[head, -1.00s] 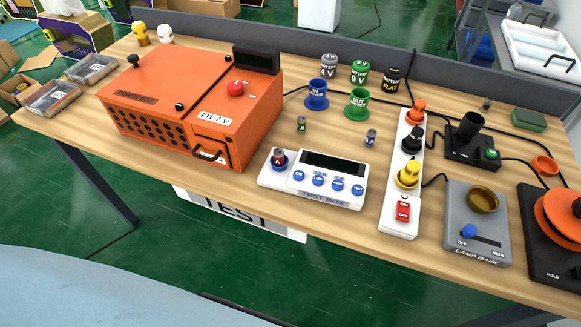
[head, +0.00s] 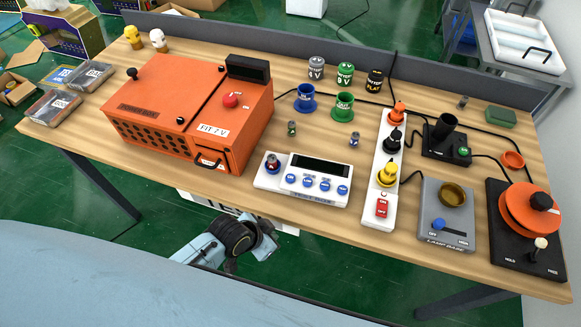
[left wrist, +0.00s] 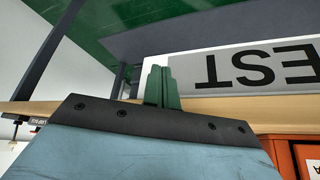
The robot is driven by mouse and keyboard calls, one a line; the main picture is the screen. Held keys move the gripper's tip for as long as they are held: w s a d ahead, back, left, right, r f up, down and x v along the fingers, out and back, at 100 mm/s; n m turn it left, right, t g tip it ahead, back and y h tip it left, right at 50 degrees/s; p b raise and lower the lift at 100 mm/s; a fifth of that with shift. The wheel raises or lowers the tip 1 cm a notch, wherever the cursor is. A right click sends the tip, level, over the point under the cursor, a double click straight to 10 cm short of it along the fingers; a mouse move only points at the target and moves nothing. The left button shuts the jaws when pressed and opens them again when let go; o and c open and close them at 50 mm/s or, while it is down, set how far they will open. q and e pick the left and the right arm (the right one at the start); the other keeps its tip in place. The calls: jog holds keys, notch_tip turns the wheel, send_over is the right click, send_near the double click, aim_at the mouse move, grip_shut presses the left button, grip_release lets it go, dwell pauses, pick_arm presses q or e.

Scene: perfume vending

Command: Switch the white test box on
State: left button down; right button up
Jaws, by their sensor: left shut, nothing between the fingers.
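The white test box (head: 267,183) lies near the front edge of the table in the head view. Its display (head: 320,166) is dark, with a row of blue buttons (head: 307,182) in front. A small red-topped item (head: 272,161) stands in the blue socket at its left end. My left arm is below and in front of the table edge, left of the box. Its fingertips are not clear in the head view. In the left wrist view my left gripper (left wrist: 160,84) has its green fingers together and empty, near the TEST sign. My right gripper is not in view.
The orange machine (head: 150,103) stands left of the box. A white power strip (head: 378,210) with a red switch is to its right, then a grey lamp base (head: 433,222). Blue and green cups (head: 343,112) stand behind. The table's front edge (head: 200,178) lies above my arm.

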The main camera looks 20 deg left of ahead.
pick_arm(q)
jog(key=w+d+r+m+h, duration=0.1)
jog(key=w+d+r, duration=0.1)
jog(key=r, duration=0.2)
jog(key=w+d+r+m+h+p, duration=0.1)
jog(key=w+d+r+m, duration=0.1)
jog(key=r, duration=0.2)
jog(key=w+d+r+m+h+p, duration=0.1)
jog(key=w+d+r+m, duration=0.1)
jog(key=r, duration=0.2)
jog(key=shift+d+r+t, duration=0.1)
jog(key=shift+d+t, duration=0.2)
jog(key=shift+t, duration=0.1)
notch_tip(320, 180, up, 4)
jog(key=w+d+m+h+p, duration=0.1)
jog(key=w+m, duration=0.1)
jog(key=m, duration=0.2)
notch_tip(320, 180, up, 5)
jog(key=m+p, duration=0.2)
jog(key=m, duration=0.3)
send_over(286, 178)
jog(key=shift+r+g+h, duration=0.2)
jog(key=shift+g+h, duration=0.1)
notch_tip(286, 178, down, 8)
jog(key=b, duration=0.6)
jog(key=shift+f, duration=0.1)
jog(key=shift+f+b, duration=0.3)
jog(key=shift+b, duration=0.15)
